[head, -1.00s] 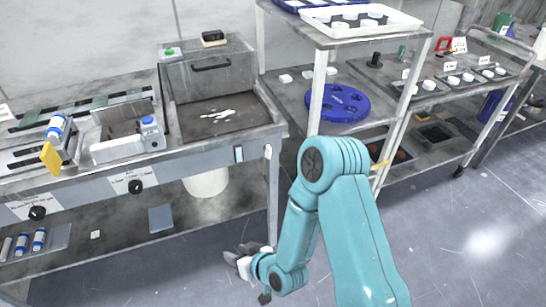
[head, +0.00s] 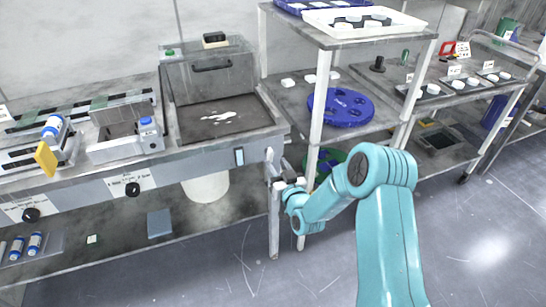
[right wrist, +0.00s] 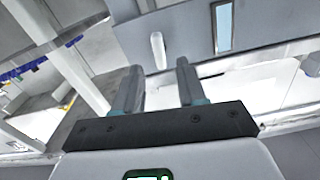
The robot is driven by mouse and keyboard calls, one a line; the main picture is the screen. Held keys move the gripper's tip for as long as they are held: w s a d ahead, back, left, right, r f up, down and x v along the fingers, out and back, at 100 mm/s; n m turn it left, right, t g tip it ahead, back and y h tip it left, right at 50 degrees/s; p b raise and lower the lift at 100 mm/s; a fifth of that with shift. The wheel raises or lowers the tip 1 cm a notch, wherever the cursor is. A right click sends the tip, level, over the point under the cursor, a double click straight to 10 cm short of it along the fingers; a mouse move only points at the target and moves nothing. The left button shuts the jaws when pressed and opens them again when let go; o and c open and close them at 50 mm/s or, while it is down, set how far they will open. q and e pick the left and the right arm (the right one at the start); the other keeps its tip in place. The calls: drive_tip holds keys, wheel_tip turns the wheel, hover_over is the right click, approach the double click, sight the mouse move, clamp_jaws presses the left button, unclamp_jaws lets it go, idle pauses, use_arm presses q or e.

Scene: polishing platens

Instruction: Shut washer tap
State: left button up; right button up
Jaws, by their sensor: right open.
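A small white lever (head: 269,154), which looks like the washer tap, is on the front panel of the bench near its right end. It also shows in the right wrist view as a slim white handle (right wrist: 157,48), roughly upright in the picture. My right gripper (head: 274,176) is just below and in front of it in the head view. In the right wrist view the open fingers (right wrist: 158,78) stand apart with nothing between them, and the lever is beyond the tips, lined up with the gap. Contact is not visible. My left gripper is out of view.
A clear-walled wash basin (head: 215,75) stands above the panel. A blue-grey plate (head: 239,156) is left of the lever. A white bucket (head: 206,187) stands under the bench.

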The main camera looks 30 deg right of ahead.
sight(272, 157)
drive_tip(key=shift+x, duration=2.1)
clamp_jaws()
